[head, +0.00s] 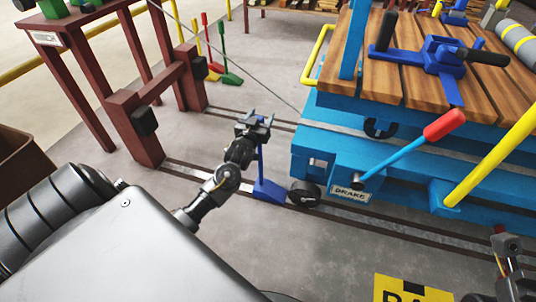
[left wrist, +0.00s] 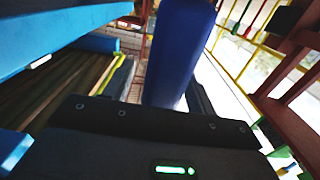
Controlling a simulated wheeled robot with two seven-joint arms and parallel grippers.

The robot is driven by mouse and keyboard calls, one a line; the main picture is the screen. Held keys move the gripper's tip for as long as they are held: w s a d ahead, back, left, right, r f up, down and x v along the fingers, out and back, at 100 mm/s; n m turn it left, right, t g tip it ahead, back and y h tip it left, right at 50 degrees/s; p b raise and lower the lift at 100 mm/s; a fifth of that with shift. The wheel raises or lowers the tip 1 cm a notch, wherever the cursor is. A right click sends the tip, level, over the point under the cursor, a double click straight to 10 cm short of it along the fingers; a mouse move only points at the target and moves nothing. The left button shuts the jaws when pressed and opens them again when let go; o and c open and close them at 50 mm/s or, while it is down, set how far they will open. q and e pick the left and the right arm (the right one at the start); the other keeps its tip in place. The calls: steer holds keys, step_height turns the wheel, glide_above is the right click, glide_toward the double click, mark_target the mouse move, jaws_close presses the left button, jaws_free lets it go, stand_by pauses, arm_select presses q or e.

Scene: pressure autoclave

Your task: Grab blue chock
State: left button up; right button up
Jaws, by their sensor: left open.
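The blue chock (head: 268,190) stands on the floor at the rail, just left of the small dark wheel (head: 305,194) of the blue cart. Its thin upright blue handle rises toward my left gripper (head: 258,124), which is open at the handle's upper end. In the left wrist view a broad blue bar (left wrist: 180,50), which looks like that handle, fills the middle in front of my left gripper. A dark finger shows beside its right edge. I cannot tell whether the fingers touch it. My right gripper cannot be made out; only part of my right arm shows at lower right.
The blue cart (head: 330,150) with a wooden deck stands right of the chock. Its red-tipped brake lever (head: 445,124) and yellow bar (head: 495,158) stick out. A dark red frame (head: 148,140) stands left. Red and green upright handles (head: 222,50) stand behind. Rails cross the floor.

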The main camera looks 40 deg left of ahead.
arm_select(q)
jaws_close()
stand_by(0.4)
stand_by(0.9)
steer(key=shift+r, duration=0.15)
